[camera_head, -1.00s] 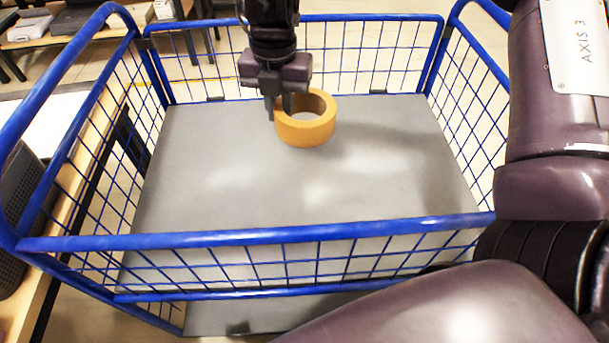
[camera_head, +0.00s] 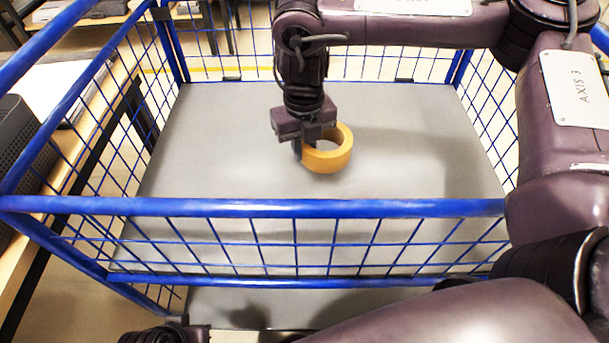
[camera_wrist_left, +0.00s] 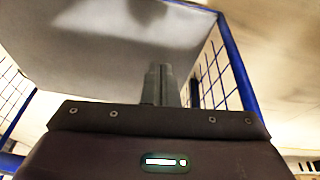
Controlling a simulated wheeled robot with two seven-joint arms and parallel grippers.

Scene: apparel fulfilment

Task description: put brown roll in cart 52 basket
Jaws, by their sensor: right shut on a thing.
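The brown roll (camera_head: 341,156), an orange-tan ring, is within the blue wire basket of the cart (camera_head: 250,207), over its grey floor (camera_head: 220,150). My right gripper (camera_head: 308,150) points down and is shut on the left side of the roll's wall. I cannot tell whether the roll touches the floor. No cart number can be read. My left gripper (camera_wrist_left: 160,85) shows in the left wrist view with its fingers together and nothing between them, beneath the grey panel of the cart. Part of the left arm shows at the bottom left of the head view.
The basket's blue front rail and mesh stand between me and the floor of the basket. A wooden table (camera_head: 75,150) with a dark perforated bin (camera_head: 18,145) is close on the left. The basket floor around the roll is clear.

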